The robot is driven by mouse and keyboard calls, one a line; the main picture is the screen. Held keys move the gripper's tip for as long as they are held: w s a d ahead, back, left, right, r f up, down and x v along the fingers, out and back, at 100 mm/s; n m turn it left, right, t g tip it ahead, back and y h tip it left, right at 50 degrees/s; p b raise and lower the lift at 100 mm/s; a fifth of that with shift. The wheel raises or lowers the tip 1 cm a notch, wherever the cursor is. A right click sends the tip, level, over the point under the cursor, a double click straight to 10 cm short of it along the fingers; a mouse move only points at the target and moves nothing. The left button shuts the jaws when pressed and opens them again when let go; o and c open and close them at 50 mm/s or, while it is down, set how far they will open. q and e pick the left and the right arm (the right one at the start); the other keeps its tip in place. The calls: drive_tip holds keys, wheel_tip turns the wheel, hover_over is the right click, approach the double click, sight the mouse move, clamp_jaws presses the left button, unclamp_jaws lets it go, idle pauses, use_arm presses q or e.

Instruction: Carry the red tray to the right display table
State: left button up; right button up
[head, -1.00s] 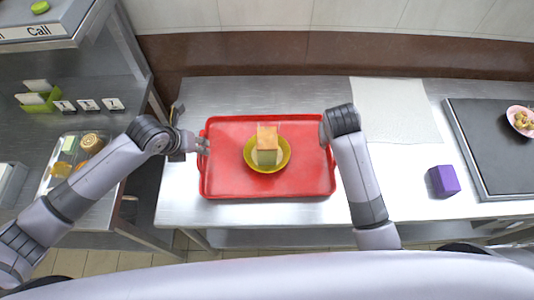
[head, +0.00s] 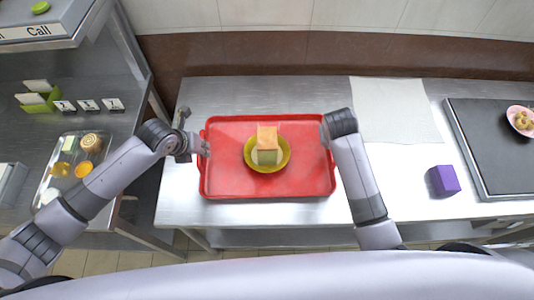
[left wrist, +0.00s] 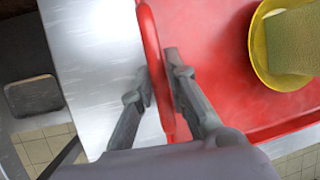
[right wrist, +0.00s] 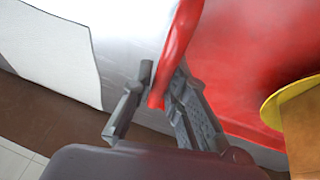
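The red tray (head: 219,177) lies flat on the steel table, carrying a yellow bowl (head: 281,163) with an orange-and-green block (head: 267,140) in it. My left gripper (head: 200,147) is at the tray's left edge. In the left wrist view its fingers (left wrist: 157,78) are closed in on both sides of the red rim (left wrist: 150,35). My right gripper is at the tray's right edge, mostly hidden by its own wrist in the head view. In the right wrist view its fingers (right wrist: 163,78) are on both sides of the red rim (right wrist: 180,38), close against it.
A purple box (head: 444,181) stands right of the tray. Farther right is a dark board (head: 480,150) with a pink bowl (head: 520,120). A white cloth (head: 395,110) lies at the back. A steel counter with a food tray (head: 48,178) stands at left.

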use_arm(q)
clamp_jaws()
use_arm(e)
clamp_jaws()
use_arm(q)
drive_tip(key=shift+w+r, duration=0.1)
drive_tip(key=shift+r, duration=0.05)
use_arm(e)
drive_tip(key=shift+r, duration=0.2)
